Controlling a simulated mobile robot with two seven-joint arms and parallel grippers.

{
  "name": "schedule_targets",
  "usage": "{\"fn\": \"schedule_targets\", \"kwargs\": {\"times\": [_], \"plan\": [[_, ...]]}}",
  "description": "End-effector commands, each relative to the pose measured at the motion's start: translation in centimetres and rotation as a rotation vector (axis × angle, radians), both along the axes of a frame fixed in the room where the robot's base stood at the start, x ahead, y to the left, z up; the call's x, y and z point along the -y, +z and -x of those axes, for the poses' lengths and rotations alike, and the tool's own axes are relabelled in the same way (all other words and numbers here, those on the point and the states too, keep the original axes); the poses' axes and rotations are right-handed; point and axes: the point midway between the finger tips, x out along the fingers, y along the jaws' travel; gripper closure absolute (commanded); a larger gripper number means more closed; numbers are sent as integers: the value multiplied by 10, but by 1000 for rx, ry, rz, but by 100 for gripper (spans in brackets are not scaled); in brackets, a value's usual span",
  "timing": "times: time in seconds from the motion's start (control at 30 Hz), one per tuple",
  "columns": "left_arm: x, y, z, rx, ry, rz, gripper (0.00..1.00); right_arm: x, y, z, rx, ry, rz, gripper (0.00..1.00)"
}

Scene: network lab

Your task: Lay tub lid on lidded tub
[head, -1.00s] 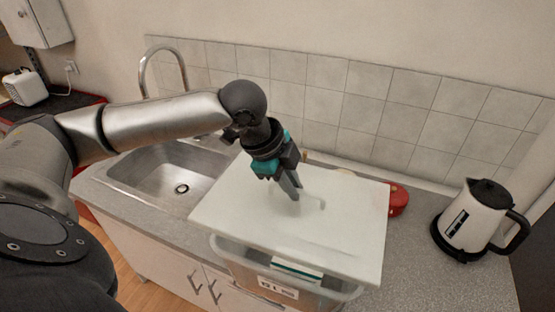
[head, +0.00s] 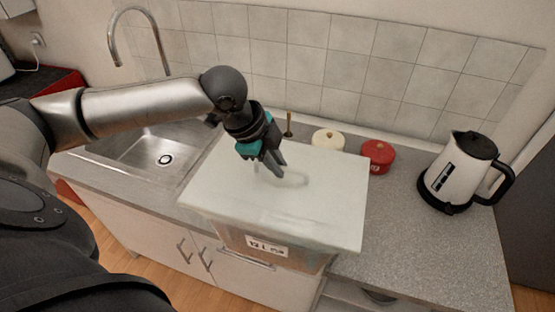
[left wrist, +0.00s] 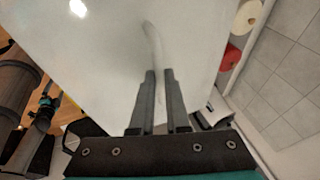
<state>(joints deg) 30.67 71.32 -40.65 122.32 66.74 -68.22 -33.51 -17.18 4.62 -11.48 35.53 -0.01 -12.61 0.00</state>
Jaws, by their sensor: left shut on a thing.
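The tub lid (head: 300,215) is a large pale, flat rectangular sheet with a low handle (head: 292,181) on top. It lies over the lidded tub (head: 230,238), a see-through box with a white label on its front, and overhangs its front and sides. The lid hides the tub's rim, so I cannot tell whether they touch. My left gripper (head: 277,167) is shut on the lid's handle from above. In the left wrist view the lid (left wrist: 100,45) spreads under the fingers (left wrist: 160,72). My right gripper (left wrist: 44,108) seems to show small at that view's left; its jaws are unclear.
Behind the lid stand a cream pot (head: 328,140) and a red pot (head: 377,157). A white and black kettle (head: 460,175) stands at the right. A sink (head: 140,158) with a tall tap (head: 112,40) is at the left. The counter (head: 420,250) at front right is clear.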

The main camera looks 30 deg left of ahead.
Motion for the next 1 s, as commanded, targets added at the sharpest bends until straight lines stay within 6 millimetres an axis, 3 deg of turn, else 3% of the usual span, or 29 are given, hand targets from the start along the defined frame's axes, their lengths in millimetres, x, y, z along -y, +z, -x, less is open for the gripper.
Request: {"fn": "schedule_targets", "kwargs": {"times": [0.2,1.0], "plan": [[0,-10,0,0,-1,2,100,-7,-4,-1,2,0,-10,0],[-1,-9,0,1,0,1,100,0,5,-1,1,-1,1,0]]}}
